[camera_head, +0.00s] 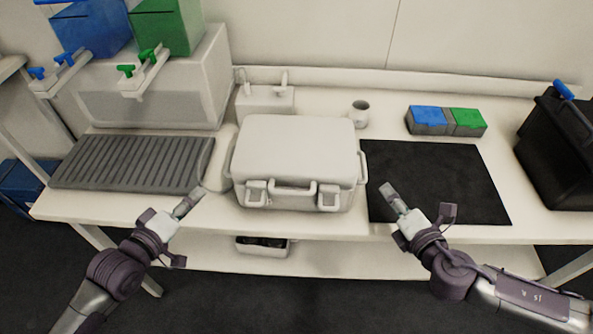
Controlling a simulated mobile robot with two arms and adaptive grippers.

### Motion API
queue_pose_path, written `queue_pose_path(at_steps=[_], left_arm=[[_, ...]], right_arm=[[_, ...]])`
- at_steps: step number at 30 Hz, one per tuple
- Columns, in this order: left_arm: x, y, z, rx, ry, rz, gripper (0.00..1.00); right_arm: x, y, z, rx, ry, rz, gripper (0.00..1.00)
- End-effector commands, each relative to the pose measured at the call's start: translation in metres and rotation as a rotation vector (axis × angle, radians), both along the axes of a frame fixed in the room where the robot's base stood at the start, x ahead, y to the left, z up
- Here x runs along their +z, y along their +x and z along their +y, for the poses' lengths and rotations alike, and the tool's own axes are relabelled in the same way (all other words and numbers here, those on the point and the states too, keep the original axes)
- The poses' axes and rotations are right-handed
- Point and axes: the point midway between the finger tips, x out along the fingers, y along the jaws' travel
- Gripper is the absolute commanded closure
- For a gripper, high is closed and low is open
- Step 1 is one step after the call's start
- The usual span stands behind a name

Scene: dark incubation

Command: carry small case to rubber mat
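The small case (295,146) is a white, closed case with a front handle and two latches. It sits flat on the white table, between the grey ribbed rack and the mat. The black rubber mat (438,184) lies flat just right of the case, with nothing on it. My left gripper (188,203) is left of the case near the table's front edge, apart from it. My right gripper (391,196) is right of the case, over the mat's left front part, apart from the case. Whether the fingers of either gripper are open or shut is not clear.
A grey ribbed rack (130,162) lies at the left. A small cup (359,114) and blue and green boxes (446,121) stand behind the mat. A black bin (556,150) stands at the right. A small white container (262,246) sits on the lower shelf.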

Motion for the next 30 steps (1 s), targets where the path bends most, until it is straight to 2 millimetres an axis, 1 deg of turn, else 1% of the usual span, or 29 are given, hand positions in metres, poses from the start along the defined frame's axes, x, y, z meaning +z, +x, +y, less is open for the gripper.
queue_pose_path(at_steps=[10, 14, 17, 24, 30], left_arm=[[0.002, 0.002, 0.0, 0.002, -0.014, -0.005, 0.73], [0.0, 0.01, -0.003, 0.002, -0.014, -0.005, 0.73], [-0.002, 0.023, -0.009, 0.002, -0.015, -0.007, 0.73], [-0.013, 0.065, -0.029, 0.003, -0.014, -0.007, 0.73], [-0.021, 0.097, -0.045, 0.001, -0.012, -0.005, 0.73]], right_arm=[[0.0, 0.001, -0.001, 0.01, -0.016, -0.005, 0.73], [-0.002, 0.01, 0.001, 0.008, -0.016, -0.006, 0.73], [-0.005, 0.023, 0.005, 0.009, -0.013, -0.007, 0.73], [-0.015, 0.069, 0.016, 0.007, -0.014, -0.007, 0.73], [-0.023, 0.103, 0.025, 0.009, -0.013, -0.006, 0.73]])
